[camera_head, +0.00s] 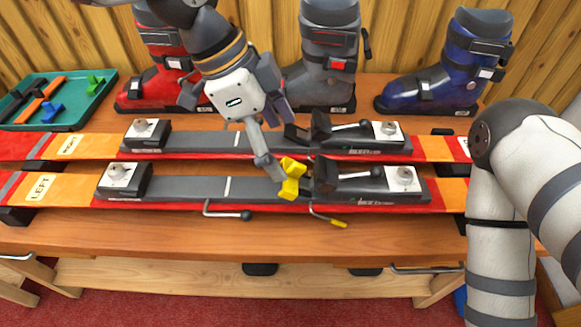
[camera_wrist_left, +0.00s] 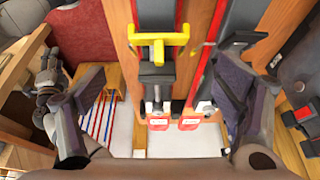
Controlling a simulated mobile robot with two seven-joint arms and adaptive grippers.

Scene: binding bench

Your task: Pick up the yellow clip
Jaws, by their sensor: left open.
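The yellow clip (camera_head: 291,180) is on the middle of the near ski (camera_head: 200,182), just left of that ski's heel binding. My left gripper (camera_head: 278,160) reaches down over the skis with its fingertips beside the clip. One finger partly overlaps the clip's left side, and I cannot tell whether they touch. In the left wrist view the yellow clip (camera_wrist_left: 158,38) lies ahead, between the spread fingers of my left gripper (camera_wrist_left: 160,105), with nothing held. My right arm is at the right of the head view, but its gripper is out of sight.
A far ski (camera_head: 85,147) lies parallel behind. Red (camera_head: 150,92), grey (camera_head: 325,85) and blue (camera_head: 430,90) boots stand at the back. A green tray (camera_head: 95,105) with coloured clips is at the back left. A yellow-tipped lever (camera_head: 335,222) is at the bench front.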

